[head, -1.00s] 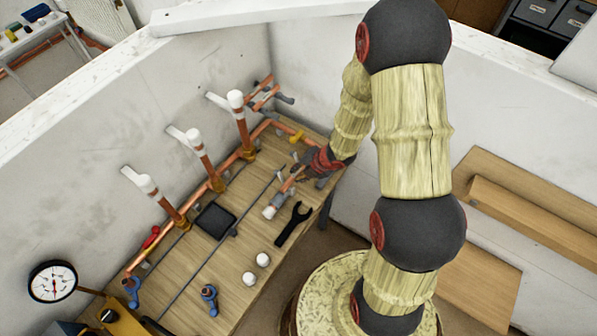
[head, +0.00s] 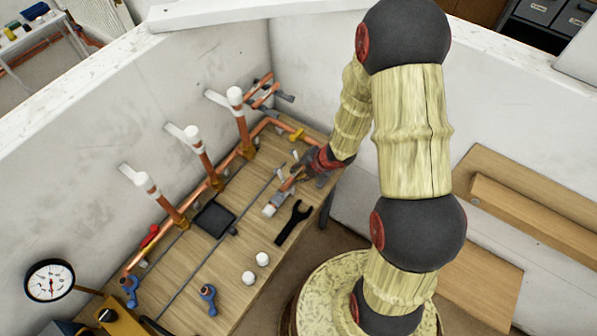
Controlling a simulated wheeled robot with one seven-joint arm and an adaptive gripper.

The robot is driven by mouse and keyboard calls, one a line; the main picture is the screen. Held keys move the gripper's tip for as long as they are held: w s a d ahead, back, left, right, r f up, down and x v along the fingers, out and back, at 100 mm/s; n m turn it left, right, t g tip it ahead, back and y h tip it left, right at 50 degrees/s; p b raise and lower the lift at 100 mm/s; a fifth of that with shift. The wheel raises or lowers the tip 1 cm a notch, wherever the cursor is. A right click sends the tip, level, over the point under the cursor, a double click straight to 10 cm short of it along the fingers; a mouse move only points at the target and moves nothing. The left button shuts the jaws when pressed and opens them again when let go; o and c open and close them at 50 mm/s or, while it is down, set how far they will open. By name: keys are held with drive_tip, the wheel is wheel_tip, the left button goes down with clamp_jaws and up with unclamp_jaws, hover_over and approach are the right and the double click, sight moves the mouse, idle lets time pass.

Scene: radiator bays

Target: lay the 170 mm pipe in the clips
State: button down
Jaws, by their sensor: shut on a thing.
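A short copper pipe (head: 288,185) with a pale end lies low over the bench, its length running from my gripper down and left. I take it to be the 170 mm pipe, but its length cannot be read. My gripper (head: 299,171) is shut on its upper right part. A grey clip (head: 276,200) is at the pipe's lower part, and another grey piece shows just above my gripper. I cannot tell whether the pipe is seated in the clips or just above them. My fingers hide part of the pipe.
A black pad (head: 214,218), a blue valve (head: 208,296) and upright copper pipes (head: 200,160) stand to the left. White walls (head: 330,80) enclose the bench's back.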

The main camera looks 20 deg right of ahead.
drive_tip(key=shift+f+b, duration=0.6)
drive_tip(key=shift+f, duration=0.15)
drive_tip(key=c, duration=1.7)
unclamp_jaws()
drive_tip(key=shift+o, duration=0.2)
drive_tip(key=v, duration=1.2)
